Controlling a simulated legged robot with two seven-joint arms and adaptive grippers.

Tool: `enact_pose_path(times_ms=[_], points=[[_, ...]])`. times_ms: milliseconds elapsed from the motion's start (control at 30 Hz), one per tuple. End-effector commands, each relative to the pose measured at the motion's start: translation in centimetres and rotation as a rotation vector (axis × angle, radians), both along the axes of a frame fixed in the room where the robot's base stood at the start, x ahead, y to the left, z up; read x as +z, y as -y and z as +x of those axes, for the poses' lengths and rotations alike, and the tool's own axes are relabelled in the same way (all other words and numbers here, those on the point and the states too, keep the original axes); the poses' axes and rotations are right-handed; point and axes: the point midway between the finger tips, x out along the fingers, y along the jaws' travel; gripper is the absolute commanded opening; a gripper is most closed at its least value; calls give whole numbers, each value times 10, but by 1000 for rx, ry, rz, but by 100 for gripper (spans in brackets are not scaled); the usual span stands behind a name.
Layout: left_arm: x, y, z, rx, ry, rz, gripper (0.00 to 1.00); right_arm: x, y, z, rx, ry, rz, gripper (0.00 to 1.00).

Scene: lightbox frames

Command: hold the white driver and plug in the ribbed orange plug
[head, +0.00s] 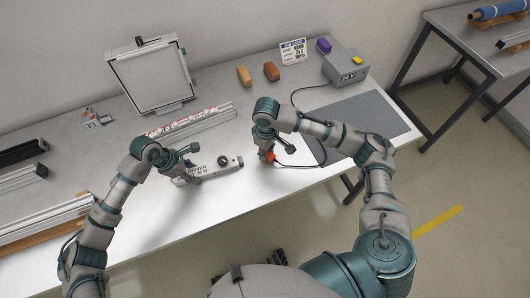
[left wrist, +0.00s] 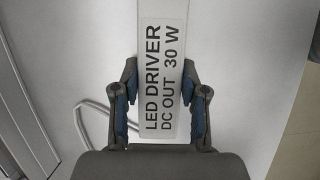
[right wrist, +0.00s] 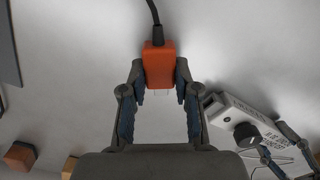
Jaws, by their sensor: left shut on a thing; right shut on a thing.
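The white driver (head: 216,168) lies on the table with a black knob on top. In the left wrist view its label (left wrist: 162,80) reads LED DRIVER DC OUT 30 W. My left gripper (head: 190,173) is shut on the driver's left end, one finger on each side (left wrist: 160,85). The orange plug (right wrist: 158,65) hangs from a black cable, and pale prongs show at its near end. My right gripper (head: 266,152) is shut on the plug (right wrist: 159,75), to the right of the driver and apart from it. Ribs on the plug cannot be made out.
A grey power box (head: 346,68) with a yellow button stands at the back right, its cable running toward the plug. A grey mat (head: 375,118) lies right. A framed panel (head: 150,78), orange block (head: 244,75), brown block (head: 271,71) and purple block (head: 323,45) stand behind.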

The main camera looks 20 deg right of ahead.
Motion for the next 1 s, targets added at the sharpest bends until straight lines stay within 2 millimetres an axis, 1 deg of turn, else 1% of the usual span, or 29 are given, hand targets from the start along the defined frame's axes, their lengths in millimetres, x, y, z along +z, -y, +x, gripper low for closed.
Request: enact_pose_path(times_ms=[100,200,300,400,500,600,1000], points=[[-1,-1,0,1,-1,3,0,-2,7,4,290,9,4,0],[-1,-1,0,1,-1,3,0,-4,12,6,525,15,9,0],[-1,-1,0,1,-1,3,0,-6,17,9,716,20,12,0],[-1,-1,0,1,-1,3,0,-8,19,10,853,24,14,0],[-1,-1,0,1,-1,3,0,-9,21,11,935,25,16,0],[-1,-1,0,1,-1,3,0,-9,22,11,970,26,16,0],[-1,-1,0,1,-1,3,0,-9,19,11,976,27,17,0]])
